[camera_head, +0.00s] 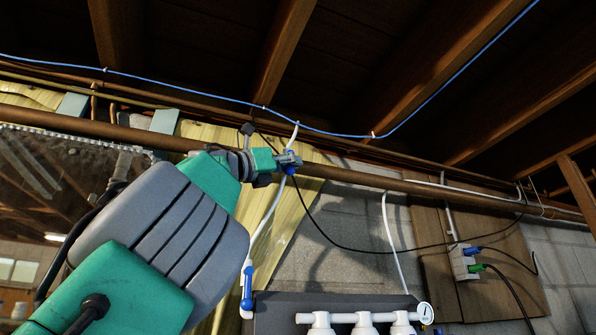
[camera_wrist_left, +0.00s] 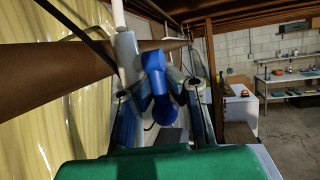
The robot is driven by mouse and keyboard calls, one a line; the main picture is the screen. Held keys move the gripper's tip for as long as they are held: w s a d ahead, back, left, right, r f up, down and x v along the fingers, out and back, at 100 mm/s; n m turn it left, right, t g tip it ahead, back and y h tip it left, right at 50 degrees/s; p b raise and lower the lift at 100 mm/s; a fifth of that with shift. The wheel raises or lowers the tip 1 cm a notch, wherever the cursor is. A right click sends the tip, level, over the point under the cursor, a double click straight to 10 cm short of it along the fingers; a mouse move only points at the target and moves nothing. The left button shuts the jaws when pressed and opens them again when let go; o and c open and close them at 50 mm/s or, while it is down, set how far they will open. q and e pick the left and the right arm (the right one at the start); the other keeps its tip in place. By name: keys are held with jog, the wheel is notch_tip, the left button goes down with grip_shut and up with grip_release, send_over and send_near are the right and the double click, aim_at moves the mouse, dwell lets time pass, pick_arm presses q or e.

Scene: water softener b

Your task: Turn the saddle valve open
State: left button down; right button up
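The saddle valve sits on the copper pipe (camera_head: 395,184); its blue handle (camera_head: 290,169) shows in small pieces around my left gripper (camera_head: 284,160) in the head view. In the left wrist view the blue handle (camera_wrist_left: 157,88) hangs from a white valve body (camera_wrist_left: 126,58) beside the brown pipe (camera_wrist_left: 60,78). My left gripper (camera_wrist_left: 160,98) has its fingers spread on both sides of the handle, with a visible gap at least on the right. Whether a finger touches the handle is unclear. My right gripper is in neither view.
White tubes (camera_head: 391,235) run down to a filter unit with white heads (camera_head: 365,323) and a gauge (camera_head: 425,313). A second blue-handled valve (camera_head: 247,287) hangs lower. A blue cable (camera_head: 190,90) crosses below the joists. An outlet with plugs (camera_head: 465,261) is on the right.

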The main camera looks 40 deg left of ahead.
pick_arm(q)
jog(key=shift+s+a, duration=0.1)
jog(key=shift+s, duration=0.05)
jog(key=c, duration=1.8)
grip_release()
jog(key=shift+r, duration=0.1)
jog(key=shift+o, duration=1.2)
jog(key=shift+s, duration=0.35)
jog(key=shift+s+a+r, duration=0.1)
jog(key=shift+s, duration=0.1)
jog(key=shift+w+a+f, duration=0.15)
jog(key=shift+w+f, duration=0.1)
jog(key=shift+w, duration=0.05)
jog(key=shift+s+a+f, duration=0.1)
jog(key=shift+s+f, duration=0.05)
jog(key=v, duration=1.2)
jog(key=shift+r, duration=0.25)
